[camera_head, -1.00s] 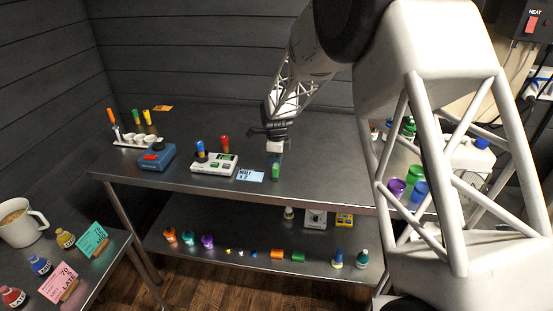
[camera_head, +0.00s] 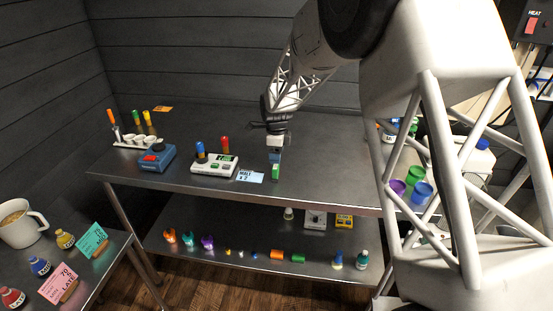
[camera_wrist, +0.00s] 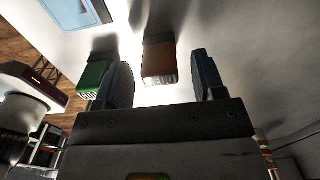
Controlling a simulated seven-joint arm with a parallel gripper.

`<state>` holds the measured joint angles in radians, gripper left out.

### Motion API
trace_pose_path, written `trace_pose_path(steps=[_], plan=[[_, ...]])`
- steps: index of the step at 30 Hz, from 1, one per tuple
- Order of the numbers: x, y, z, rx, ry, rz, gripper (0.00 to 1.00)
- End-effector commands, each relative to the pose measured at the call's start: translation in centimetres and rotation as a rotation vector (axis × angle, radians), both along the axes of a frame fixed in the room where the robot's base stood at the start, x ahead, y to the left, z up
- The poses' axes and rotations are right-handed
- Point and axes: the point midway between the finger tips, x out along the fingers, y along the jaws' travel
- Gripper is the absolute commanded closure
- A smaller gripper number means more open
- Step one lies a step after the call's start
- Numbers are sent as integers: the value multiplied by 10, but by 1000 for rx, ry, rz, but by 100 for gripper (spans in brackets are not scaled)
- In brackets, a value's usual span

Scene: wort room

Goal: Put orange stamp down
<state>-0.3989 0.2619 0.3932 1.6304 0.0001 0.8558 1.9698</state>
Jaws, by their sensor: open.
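The orange stamp (camera_wrist: 160,58) shows in the wrist view as a brown-orange block with a lettered pale end. It lies between and beyond the two finger pads, with a visible gap to each. My gripper (camera_wrist: 166,82) is open. A green stamp (camera_wrist: 93,80) is just left of the left finger. In the head view my gripper (camera_head: 275,152) is over the front part of the steel table (camera_head: 330,165), with the green stamp (camera_head: 276,172) at its fingertips. I cannot make out the orange stamp there.
A blue "MALT x 2" card (camera_head: 250,176) lies left of the gripper. A white device (camera_head: 213,166) with blue and red knobs and a blue box (camera_head: 157,159) stand further left. Purple and blue cups (camera_head: 419,190) are at the right, behind my arm. The table behind is mostly clear.

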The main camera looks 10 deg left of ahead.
Motion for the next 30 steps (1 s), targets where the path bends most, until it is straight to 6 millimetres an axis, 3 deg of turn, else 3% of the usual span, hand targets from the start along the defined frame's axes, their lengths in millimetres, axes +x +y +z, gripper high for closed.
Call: trace_pose_path(steps=[15, 21, 30], plan=[[0, 0, 78, 0, -1, 0, 37], [0, 0, 91, 0, 0, 0, 37], [0, 0, 93, 0, 1, 0, 37]])
